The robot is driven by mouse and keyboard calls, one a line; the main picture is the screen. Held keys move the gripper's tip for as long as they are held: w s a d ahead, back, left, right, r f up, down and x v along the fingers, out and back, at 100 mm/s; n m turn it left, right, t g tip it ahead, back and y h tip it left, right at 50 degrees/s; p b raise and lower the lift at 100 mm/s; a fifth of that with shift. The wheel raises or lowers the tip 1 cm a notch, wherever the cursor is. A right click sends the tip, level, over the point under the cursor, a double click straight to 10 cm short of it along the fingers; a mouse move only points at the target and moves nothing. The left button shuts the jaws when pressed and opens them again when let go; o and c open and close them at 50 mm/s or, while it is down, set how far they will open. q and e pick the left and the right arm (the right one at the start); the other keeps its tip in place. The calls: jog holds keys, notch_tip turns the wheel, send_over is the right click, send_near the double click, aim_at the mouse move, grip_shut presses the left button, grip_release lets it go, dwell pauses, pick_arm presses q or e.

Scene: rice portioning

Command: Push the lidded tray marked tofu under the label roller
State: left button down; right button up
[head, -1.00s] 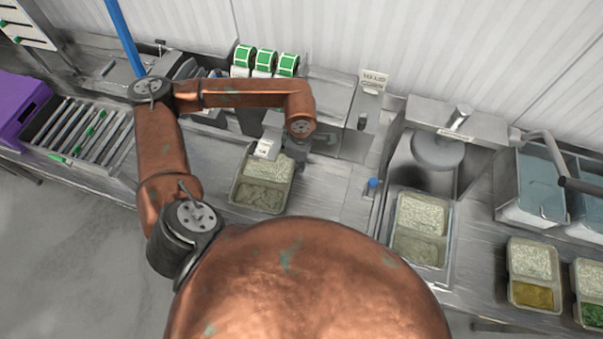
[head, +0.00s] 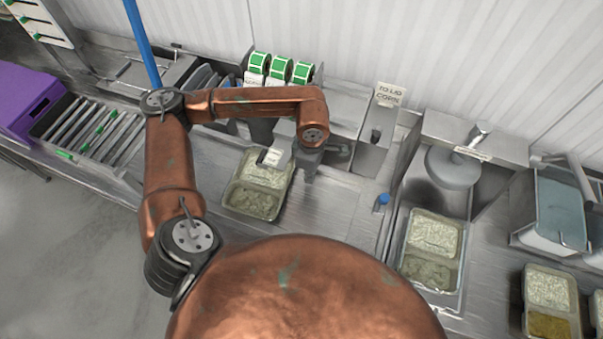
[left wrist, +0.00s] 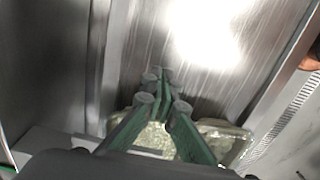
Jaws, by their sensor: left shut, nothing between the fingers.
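A lidded two-part tray (head: 240,190) with pale contents sits on the steel counter, left of my left gripper in the head view. No tofu mark is readable on it. A small tag-like plate (head: 272,157) overlaps its far edge. My left gripper (head: 308,172) is shut and empty, pointing down close to the tray's right side; I cannot tell whether they touch. In the left wrist view the green fingers (left wrist: 160,85) are together, with part of the tray (left wrist: 225,140) behind them. Green-and-white label rolls (head: 280,70) stand behind the tray. My right gripper is not in view.
A second tray (head: 432,235) stands at a press (head: 455,165) on the right, beside a "to lid corn" sign (head: 389,94). A roller conveyor (head: 90,130) and purple crate (head: 30,105) are at left.

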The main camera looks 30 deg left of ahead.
pick_arm(q)
notch_tip(320, 180, up, 9)
jog(key=s+d+p, duration=0.2)
jog(key=s+p, duration=0.3)
jog(key=s, duration=0.1)
jog(key=f, duration=0.4)
jog(key=f+p, duration=0.1)
jog(key=f, duration=0.3)
jog(key=shift+w+a+f, duration=0.1)
jog(key=shift+w+a, duration=0.05)
jog(key=shift+a, duration=0.05)
jog(key=a, duration=0.1)
jog(key=a+p, duration=0.1)
jog(key=a, duration=0.1)
jog(key=shift+f, duration=0.3)
jog(key=shift+s+a+p, duration=0.25)
jog(key=shift+a+p, duration=0.1)
jog(key=shift+a, duration=0.15)
